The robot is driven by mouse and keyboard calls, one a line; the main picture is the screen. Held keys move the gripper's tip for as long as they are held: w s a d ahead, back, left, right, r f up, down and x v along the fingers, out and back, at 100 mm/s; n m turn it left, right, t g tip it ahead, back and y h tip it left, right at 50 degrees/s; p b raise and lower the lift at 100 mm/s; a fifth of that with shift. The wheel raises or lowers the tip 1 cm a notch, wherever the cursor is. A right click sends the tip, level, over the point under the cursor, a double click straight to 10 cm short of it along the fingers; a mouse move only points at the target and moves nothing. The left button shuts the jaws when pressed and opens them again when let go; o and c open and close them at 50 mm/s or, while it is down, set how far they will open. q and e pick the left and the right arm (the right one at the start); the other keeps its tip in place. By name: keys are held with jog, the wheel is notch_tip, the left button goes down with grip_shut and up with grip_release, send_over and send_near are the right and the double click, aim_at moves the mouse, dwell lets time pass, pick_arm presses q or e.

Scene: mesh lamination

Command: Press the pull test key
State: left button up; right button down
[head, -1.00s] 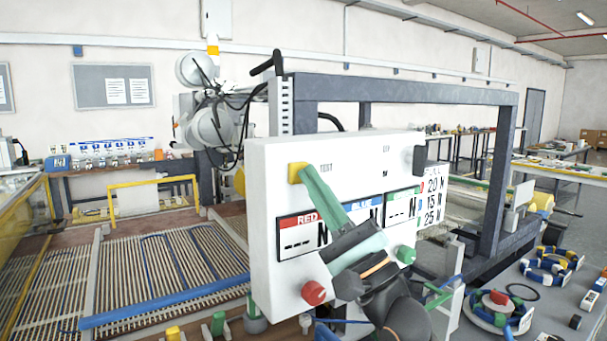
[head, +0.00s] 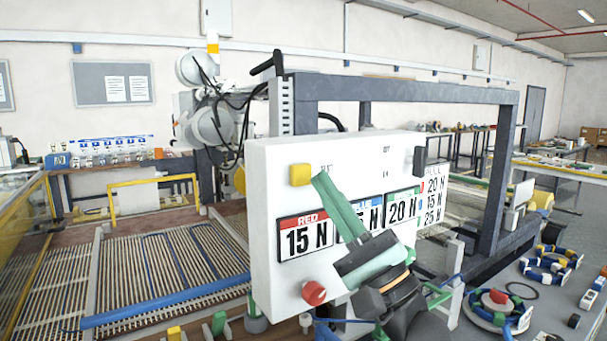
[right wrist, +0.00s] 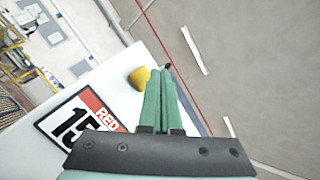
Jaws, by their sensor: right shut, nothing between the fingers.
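The yellow key (head: 300,174) sits at the upper left of the white panel (head: 270,255), beside a partly hidden TEST label. It also shows in the right wrist view (right wrist: 139,79), just left of the fingertips. My right gripper (head: 321,178) is shut and empty. Its green fingers point up and left, with the tips just right of the key and apart from it in the head view. The red display (head: 306,238) reads 15 N and the green display (head: 403,208) reads 20 N. My fingers partly cover the blue display (head: 372,218). My left gripper is not in view.
A red knob (head: 314,293) is low on the panel, and a dark knob (head: 420,160) is at its upper right. A pull card (head: 434,200) lists 20, 15 and 25 N. A grey frame (head: 400,90) stands behind. Rings lie on the right table (head: 470,325).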

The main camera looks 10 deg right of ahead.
jog(key=s, duration=0.2)
jog(key=s+d, duration=0.1)
jog(key=shift+s+d+p, duration=0.2)
jog(key=shift+s+p, duration=0.1)
jog(key=shift+s, duration=0.1)
dwell(0.5)
